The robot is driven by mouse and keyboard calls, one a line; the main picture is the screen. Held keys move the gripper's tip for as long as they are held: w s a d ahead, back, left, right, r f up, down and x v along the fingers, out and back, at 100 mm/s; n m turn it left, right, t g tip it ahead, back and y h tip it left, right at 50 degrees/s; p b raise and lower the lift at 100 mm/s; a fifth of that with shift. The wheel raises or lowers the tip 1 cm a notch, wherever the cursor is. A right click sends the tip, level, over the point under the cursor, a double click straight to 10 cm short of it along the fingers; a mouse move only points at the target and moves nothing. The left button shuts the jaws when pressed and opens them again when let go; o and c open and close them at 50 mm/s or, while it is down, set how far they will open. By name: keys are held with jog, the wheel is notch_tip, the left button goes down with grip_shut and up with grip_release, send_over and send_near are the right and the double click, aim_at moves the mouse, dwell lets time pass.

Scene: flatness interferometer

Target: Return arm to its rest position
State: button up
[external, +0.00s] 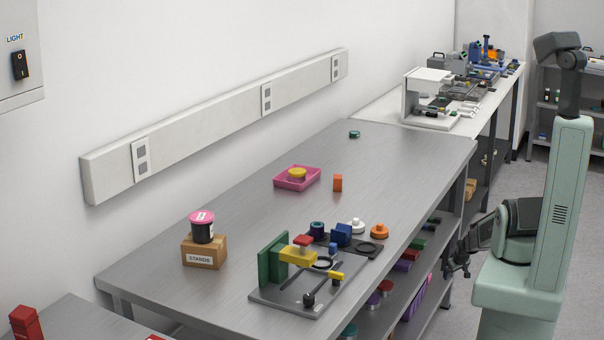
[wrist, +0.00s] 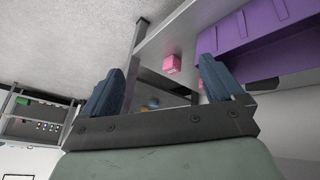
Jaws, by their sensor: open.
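My gripper (external: 455,266) hangs low at the right side of the bench, beside the lower shelf and close to my pale green body. In the wrist view my gripper (wrist: 158,82) has its two dark blue fingers wide apart, with nothing between them. My arm is folded down beside the column. The interferometer setup stands on the front part of the bench, away from my gripper: a grey baseplate (external: 283,297) with a green upright block (external: 272,260), a yellow block (external: 297,257) and a red piece (external: 303,240) on top.
A purple bin (wrist: 255,30) and a pink cube (wrist: 172,64) show near my fingers in the wrist view.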

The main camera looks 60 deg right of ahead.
jog(key=w+a+f+n+y, duration=0.1)
jog(key=w+a+f+y, duration=0.15)
jog(key=a, duration=0.85)
jog(key=w+a+f+n+y, duration=0.1)
jog(key=a+f, duration=0.3)
jog(key=a, duration=0.6)
jog(key=w+a+f+n+y, duration=0.1)
jog(key=w+a+f+y, duration=0.15)
jog(key=a, duration=0.85)
jog(key=s+a+r+n+g+y, duration=0.1)
jog(key=s+a+r, duration=0.1)
jog(key=a, duration=0.6)
jog(key=s+a+r+n+g+y, duration=0.1)
jog(key=s+a+r+g+y, duration=0.1)
jog(key=a, duration=0.7)
jog(key=s+a+r+n+g+h, duration=0.1)
jog(key=s+a+r+g, duration=0.2)
jog(key=s, duration=0.3)
jog(key=s+a+r+n+g+h, duration=0.1)
jog(key=s+a+r+g+h, duration=0.1)
jog(key=s+a, duration=0.3)
jog(key=shift+s+r+n+g, duration=0.3)
jog(key=shift+s+r+g, duration=0.25)
jog(key=shift+s, duration=0.35)
jog(key=shift+f, duration=0.1)
